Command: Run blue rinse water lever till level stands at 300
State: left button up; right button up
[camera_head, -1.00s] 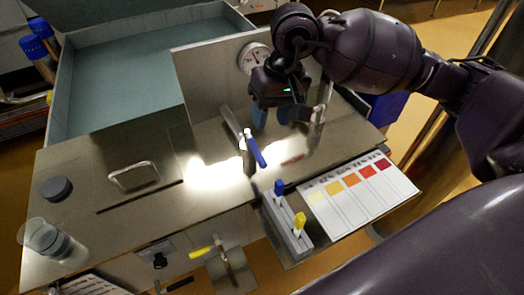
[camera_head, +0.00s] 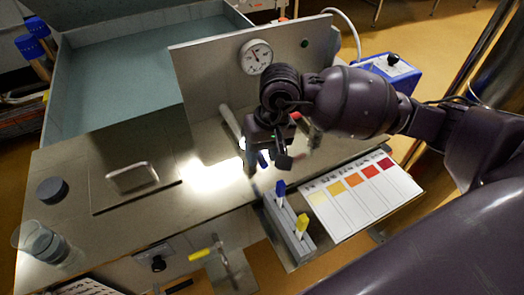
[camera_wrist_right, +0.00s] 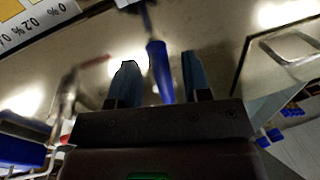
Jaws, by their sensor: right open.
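The blue lever handle (camera_head: 262,159) shows only in part in the camera_head view, under my right gripper (camera_head: 273,155). In the right wrist view the blue lever (camera_wrist_right: 159,72) points toward the gripper and lies between its two blue fingers. My right gripper (camera_wrist_right: 160,82) is open, with a gap on each side of the handle; I cannot tell whether it touches. No water level or 300 mark can be read. My left gripper is not in view.
A round dial gauge (camera_head: 256,57) sits on the upright metal panel (camera_head: 210,75). A rack (camera_head: 285,228) with a blue and a yellow piece and a colour chart (camera_head: 360,190) lie at the front right. A yellow-handled lever (camera_head: 201,254) is at the front. A clear beaker (camera_head: 45,243) stands left.

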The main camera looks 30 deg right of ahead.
jog(key=c, duration=0.7)
grip_shut()
